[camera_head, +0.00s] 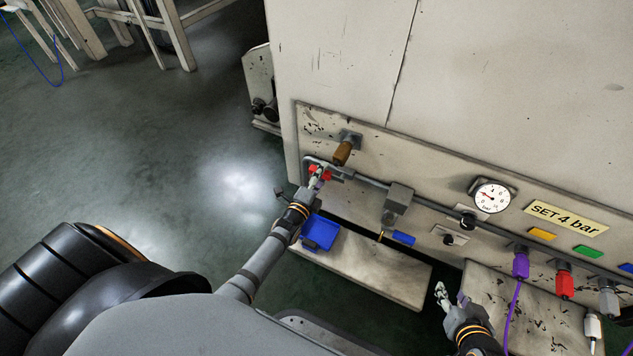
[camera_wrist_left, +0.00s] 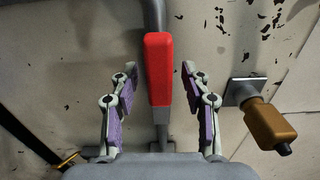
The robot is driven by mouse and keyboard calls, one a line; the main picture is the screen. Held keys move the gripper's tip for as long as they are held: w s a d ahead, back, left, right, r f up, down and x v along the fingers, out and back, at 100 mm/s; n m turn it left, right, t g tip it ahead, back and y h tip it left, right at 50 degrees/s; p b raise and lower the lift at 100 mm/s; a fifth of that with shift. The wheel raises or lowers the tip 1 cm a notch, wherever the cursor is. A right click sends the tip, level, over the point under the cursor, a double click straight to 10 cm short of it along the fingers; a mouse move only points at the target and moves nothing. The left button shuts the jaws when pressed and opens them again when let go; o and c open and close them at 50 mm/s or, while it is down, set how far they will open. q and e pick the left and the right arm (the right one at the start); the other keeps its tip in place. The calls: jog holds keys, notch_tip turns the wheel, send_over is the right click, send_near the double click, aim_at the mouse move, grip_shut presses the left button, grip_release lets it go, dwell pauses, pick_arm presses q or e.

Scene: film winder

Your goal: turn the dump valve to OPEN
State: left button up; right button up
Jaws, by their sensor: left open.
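The dump valve's red handle shows in the left wrist view (camera_wrist_left: 158,68), in line with a grey pipe (camera_wrist_left: 153,15). In the head view the red handle (camera_head: 327,174) is partly hidden by my left gripper (camera_head: 316,180). The left gripper is open. In the left wrist view its two fingers (camera_wrist_left: 158,92) stand on either side of the handle, with a visible gap on each side. My right gripper (camera_head: 452,296) is low in front of the panel, away from the valve. It is too small to tell whether it is open.
A brown-handled fitting (camera_head: 343,152) juts out close above the valve; it also shows right of my fingers (camera_wrist_left: 266,125). A blue tray (camera_head: 320,232) lies below. A gauge (camera_head: 491,195), a "SET 4 bar" label (camera_head: 566,217) and coloured plugs (camera_head: 520,262) are farther right.

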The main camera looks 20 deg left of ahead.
pick_arm(q)
jog(key=s, duration=1.1)
jog(key=shift+s+a, duration=0.15)
jog(key=shift+a, duration=0.05)
